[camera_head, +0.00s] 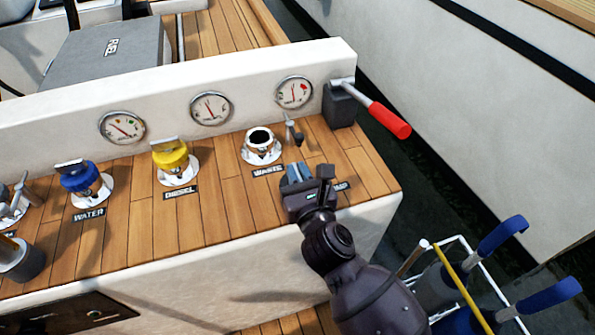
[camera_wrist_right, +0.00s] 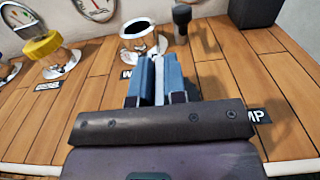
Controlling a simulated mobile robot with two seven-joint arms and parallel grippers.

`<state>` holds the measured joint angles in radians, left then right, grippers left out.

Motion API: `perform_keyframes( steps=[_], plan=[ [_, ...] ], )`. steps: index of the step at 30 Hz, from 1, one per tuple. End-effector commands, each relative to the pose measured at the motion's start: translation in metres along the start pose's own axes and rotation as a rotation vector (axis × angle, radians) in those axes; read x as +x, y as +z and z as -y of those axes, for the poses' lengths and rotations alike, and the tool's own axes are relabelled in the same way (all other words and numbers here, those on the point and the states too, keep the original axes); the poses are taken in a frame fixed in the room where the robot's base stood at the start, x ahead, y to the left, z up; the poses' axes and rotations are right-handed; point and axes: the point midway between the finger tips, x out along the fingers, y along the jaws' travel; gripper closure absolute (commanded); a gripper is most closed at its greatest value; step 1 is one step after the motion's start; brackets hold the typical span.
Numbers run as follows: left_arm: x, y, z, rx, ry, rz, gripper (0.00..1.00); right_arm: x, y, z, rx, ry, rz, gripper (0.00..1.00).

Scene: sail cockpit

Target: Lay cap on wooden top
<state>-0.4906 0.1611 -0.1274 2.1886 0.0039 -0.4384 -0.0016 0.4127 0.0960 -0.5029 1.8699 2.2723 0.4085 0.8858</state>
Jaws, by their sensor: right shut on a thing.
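My right gripper (camera_head: 297,172) is above the wooden top (camera_head: 225,208), just in front of the white waste fitting (camera_head: 262,150). Its blue fingers also show in the right wrist view (camera_wrist_right: 158,72). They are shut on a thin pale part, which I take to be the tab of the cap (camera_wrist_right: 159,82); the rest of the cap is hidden. I cannot tell whether it touches the wood. The waste fitting is uncovered, with a dark round opening. My left gripper is not in view.
The blue-capped water fitting (camera_head: 82,180) and yellow-capped diesel fitting (camera_head: 172,160) stand left. A small black-topped lever (camera_head: 293,130) is beside the waste fitting. A red-handled pump lever (camera_head: 385,118) projects at the right. Bare wood lies between diesel and waste.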

Motion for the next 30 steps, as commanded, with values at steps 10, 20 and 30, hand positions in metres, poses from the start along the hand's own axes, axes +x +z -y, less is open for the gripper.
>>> perform_keyframes(
  steps=[10, 20, 30],
  plan=[
    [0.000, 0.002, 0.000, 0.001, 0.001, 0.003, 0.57, 0.000, -0.003, 0.000, -0.001, 0.000, 0.001, 0.79],
    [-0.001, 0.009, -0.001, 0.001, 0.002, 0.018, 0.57, 0.000, -0.002, 0.000, -0.001, 0.000, 0.001, 0.62],
    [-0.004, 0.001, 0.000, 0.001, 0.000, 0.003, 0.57, -0.023, 0.002, 0.000, 0.000, -0.001, 0.000, 0.62]
  ],
)
